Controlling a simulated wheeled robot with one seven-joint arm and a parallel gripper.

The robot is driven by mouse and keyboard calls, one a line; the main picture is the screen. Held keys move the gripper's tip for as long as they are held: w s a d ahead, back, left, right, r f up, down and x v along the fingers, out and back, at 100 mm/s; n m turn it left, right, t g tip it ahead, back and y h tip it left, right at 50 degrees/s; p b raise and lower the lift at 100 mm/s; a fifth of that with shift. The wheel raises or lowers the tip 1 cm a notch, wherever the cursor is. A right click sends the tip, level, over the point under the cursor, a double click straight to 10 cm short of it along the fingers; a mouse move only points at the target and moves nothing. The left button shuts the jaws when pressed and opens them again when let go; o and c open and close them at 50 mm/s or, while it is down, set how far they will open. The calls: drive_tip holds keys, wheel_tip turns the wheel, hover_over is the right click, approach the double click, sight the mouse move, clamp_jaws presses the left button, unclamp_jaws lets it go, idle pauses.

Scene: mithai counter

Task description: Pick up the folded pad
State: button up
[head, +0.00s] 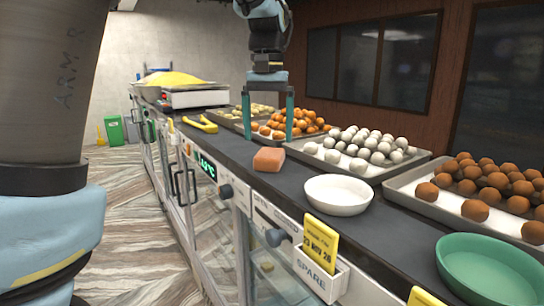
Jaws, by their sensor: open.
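The folded pad looks to be the small orange-pink block (268,159) lying flat on the dark counter, near its front edge. My gripper (268,141) hangs from above with its two teal fingers pointing down and spread apart. The fingers appear in line with the pad in the picture, above or just behind it. Nothing shows between the fingers except the counter and sweets behind. I cannot tell the exact depth gap to the pad.
A white bowl (338,194) stands right of the pad. Trays of white balls (360,169), orange sweets and brown balls (420,202) line the back. Yellow tongs (200,124) lie to the left. A green bowl (488,268) is at front right. Bare counter (230,149) surrounds the pad.

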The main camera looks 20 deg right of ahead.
sight(270, 152)
drive_tip(key=shift+d+f+p, duration=0.2)
drive_tip(key=shift+f+p, duration=1.15)
drive_tip(key=shift+f, duration=1.45)
drive_tip(key=c, duration=1.4)
wheel_tip(270, 152, up, 10)
drive_tip(key=b, duration=0.3)
